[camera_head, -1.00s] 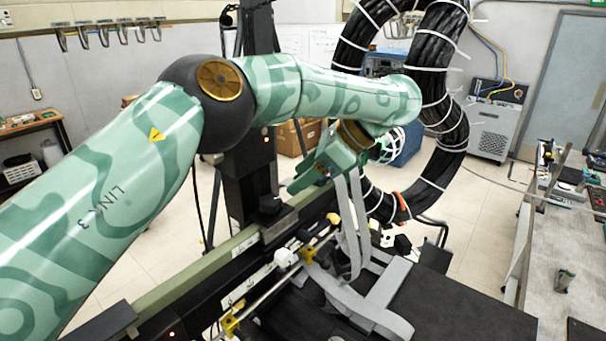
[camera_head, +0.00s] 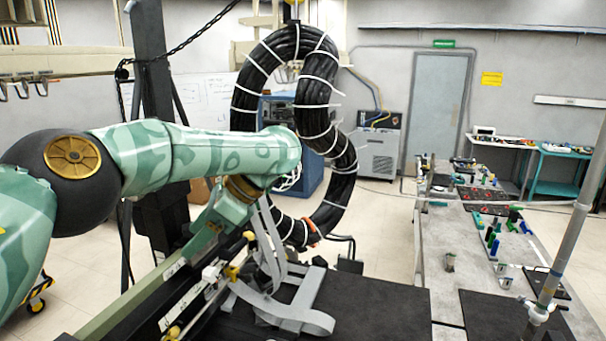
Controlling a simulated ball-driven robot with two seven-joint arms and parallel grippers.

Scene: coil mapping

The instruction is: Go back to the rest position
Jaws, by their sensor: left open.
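My left arm, patterned in green, comes in from the left. Its black elbow joint is large in the near left, and its forearm reaches toward the middle. My left gripper (camera_head: 208,226) hangs at the arm's end, above the green and black rail. Its jaws are open, and I see nothing held between them. Grey straps (camera_head: 268,245) hang just beside it and run down to a grey frame (camera_head: 303,300) on the black surface. The big black coil (camera_head: 318,90), a cable bundle with white ties, stands behind the wrist. My right gripper is out of view.
A long grey workbench (camera_head: 455,215) with small tools and parts runs along the right. A metal pole (camera_head: 575,215) rises at the near right. A dark post (camera_head: 155,90) stands behind my arm. Pale floor (camera_head: 385,225) is clear between coil and bench.

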